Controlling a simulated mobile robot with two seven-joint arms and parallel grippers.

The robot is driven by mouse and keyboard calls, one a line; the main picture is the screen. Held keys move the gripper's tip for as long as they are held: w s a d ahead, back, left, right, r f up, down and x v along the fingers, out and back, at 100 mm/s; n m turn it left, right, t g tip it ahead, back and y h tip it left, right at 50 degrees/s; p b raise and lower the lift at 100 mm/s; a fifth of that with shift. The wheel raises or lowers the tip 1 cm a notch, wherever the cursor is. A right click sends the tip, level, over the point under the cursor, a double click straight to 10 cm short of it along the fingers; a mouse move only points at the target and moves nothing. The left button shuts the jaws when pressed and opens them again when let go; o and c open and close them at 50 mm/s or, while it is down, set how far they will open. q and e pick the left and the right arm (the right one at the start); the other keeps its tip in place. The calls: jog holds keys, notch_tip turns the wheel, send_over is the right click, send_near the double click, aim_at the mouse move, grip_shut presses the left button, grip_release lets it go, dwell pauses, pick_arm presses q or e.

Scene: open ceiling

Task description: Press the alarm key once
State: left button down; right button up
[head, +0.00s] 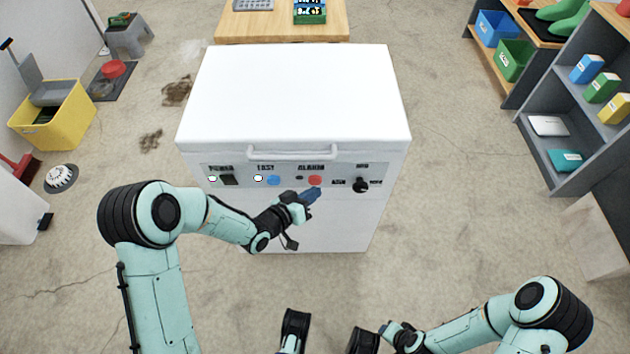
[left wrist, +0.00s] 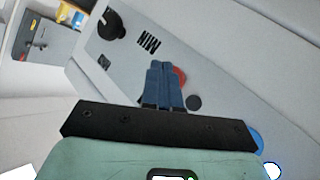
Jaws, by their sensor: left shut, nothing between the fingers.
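The alarm key is a red round button (head: 315,180) under the ALARM label on the front panel of a white chest freezer (head: 293,95). A small dark lamp (head: 299,178) sits to its left. My left gripper (head: 311,194) is shut and empty, its blue fingertips just in front of and below the button. In the left wrist view the shut fingers (left wrist: 165,68) cover part of the red button (left wrist: 181,76); whether they touch it I cannot tell. My right gripper (head: 388,331) is low in the head view, away from the freezer; its fingers are not clear.
The panel also has a black power switch (head: 227,180), a blue button (head: 273,181) beside a lit lamp (head: 258,178), and a black knob (head: 361,185). A handle (head: 292,152) juts out above the panel. Floor is open on both sides.

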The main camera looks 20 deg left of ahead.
pick_arm(q)
jog(key=shift+s, duration=0.1)
jog(key=s, duration=0.1)
jog(key=s+d, duration=0.1)
jog(key=s, duration=0.2)
jog(key=shift+s+d, duration=0.25)
jog(key=shift+s, duration=0.15)
dwell(0.8)
